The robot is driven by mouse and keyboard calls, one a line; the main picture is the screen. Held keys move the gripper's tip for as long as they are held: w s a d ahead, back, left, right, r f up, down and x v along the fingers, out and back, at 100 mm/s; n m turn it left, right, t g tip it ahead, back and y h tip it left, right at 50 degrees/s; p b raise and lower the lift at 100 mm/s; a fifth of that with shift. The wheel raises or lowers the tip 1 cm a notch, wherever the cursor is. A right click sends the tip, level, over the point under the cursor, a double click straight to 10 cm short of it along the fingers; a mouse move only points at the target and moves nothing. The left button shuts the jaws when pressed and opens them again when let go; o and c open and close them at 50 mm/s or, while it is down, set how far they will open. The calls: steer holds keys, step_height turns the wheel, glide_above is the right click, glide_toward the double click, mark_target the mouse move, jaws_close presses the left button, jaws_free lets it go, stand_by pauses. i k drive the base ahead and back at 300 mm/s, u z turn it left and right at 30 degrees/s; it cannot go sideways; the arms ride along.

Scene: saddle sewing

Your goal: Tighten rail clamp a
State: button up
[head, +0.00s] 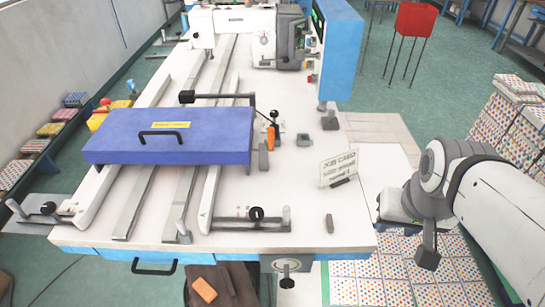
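Two rail clamps with black round knobs stand at the front ends of the rails. One clamp (256,213) is on the right front, with a grey upright post beside it. The other clamp (48,208) is at the far left front corner. No readable label shows which is clamp a. My gripper (428,252) hangs at the right, beyond the table's right edge and well apart from both clamps. Its fingers are too unclear to tell open from shut.
A blue covered panel (170,136) with a black handle lies across the rails. A job card (338,169) stands near the table's right edge, with a small grey peg (329,223) in front. The sewing machine (262,35) is at the back. The right front tabletop is mostly clear.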

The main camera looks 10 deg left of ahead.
mark_target(257, 213)
steer(key=k, duration=0.9)
steer(key=u, duration=0.45)
steer(key=i, duration=1)
